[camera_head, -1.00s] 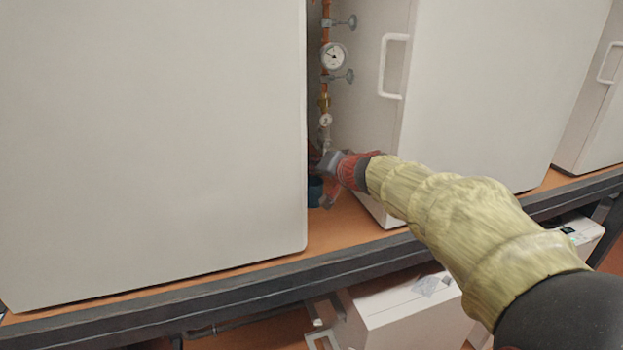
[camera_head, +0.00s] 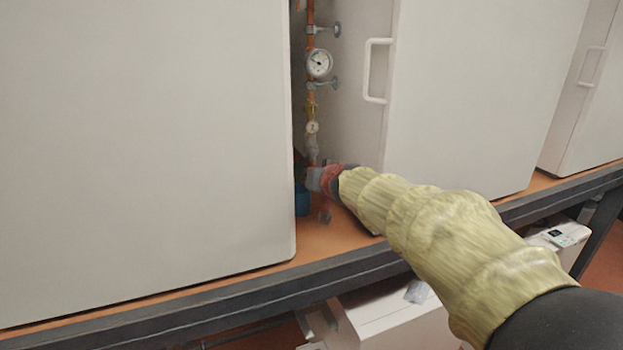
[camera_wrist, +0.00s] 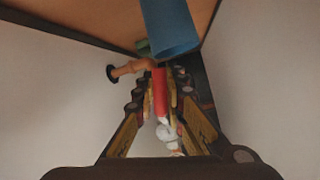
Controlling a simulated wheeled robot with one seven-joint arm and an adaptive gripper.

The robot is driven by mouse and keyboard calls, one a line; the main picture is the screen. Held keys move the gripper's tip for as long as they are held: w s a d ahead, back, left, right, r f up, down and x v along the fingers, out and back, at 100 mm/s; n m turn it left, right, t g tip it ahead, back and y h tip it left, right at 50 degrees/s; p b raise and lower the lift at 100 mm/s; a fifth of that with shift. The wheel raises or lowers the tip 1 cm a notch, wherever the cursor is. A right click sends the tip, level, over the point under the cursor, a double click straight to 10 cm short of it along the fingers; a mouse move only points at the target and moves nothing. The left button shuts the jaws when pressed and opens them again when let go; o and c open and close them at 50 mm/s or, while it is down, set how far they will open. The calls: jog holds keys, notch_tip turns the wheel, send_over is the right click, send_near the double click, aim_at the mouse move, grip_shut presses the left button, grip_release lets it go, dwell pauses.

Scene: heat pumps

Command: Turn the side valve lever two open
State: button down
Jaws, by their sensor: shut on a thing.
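My gripper (camera_head: 317,184) reaches into the narrow gap between two white cabinets, at the foot of a copper pipe (camera_head: 311,95) with gauges. In the wrist view my gripper (camera_wrist: 163,112) has a finger on each side of a red lever (camera_wrist: 160,92) and is shut on it. The red lever points along the fingers. A white and grey fitting (camera_wrist: 168,133) shows behind it, between the fingers. In the head view the lever is hidden by my gripper, so its angle to the pipe cannot be told.
A blue cylinder (camera_head: 302,199) stands just left of my gripper and shows close by in the wrist view (camera_wrist: 170,27). A brown pipe stub with a black end (camera_wrist: 125,70) is left of the lever. The left cabinet (camera_head: 150,140) and right cabinet (camera_head: 450,100) leave little side room.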

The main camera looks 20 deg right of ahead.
jog(key=shift+f, duration=0.15)
jog(key=c, duration=1.8)
grip_release()
jog(key=shift+s, duration=0.1)
jog(key=v, duration=1.2)
jog(key=shift+c, duration=0.6)
